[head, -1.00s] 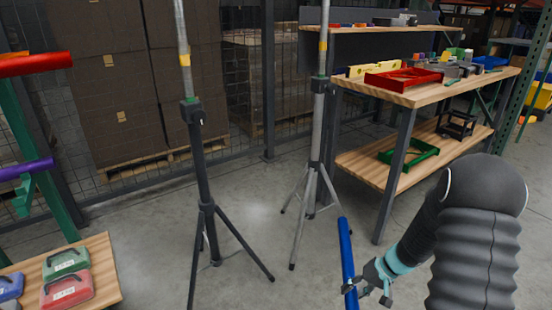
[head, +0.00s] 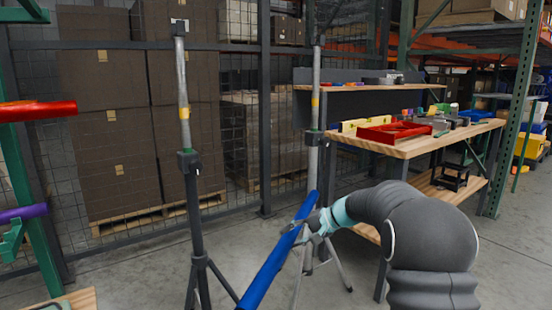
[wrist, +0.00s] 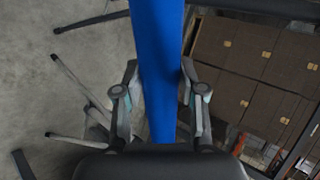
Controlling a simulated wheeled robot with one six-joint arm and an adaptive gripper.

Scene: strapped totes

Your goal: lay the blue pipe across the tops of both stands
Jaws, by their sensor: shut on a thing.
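The blue pipe (head: 276,262) is held by my gripper (head: 307,226) and slants from lower left to upper right in the head view. In the wrist view the pipe (wrist: 160,70) runs between both fingers of my gripper (wrist: 160,95). The left stand (head: 194,215) is a black tripod with a grey pole and a yellow band, and its top (head: 179,27) is in view. The right stand (head: 313,150) has a similar pole, and its top (head: 318,40) shows near the upper edge. The pipe is well below both tops and overlaps the right stand's lower part in view.
A workbench (head: 420,143) with a red tray (head: 393,132) stands at the right. A rack (head: 35,190) with red and purple pipes is at the far left. Stacked boxes (head: 140,120) stand behind a mesh fence. Open floor lies around the tripods.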

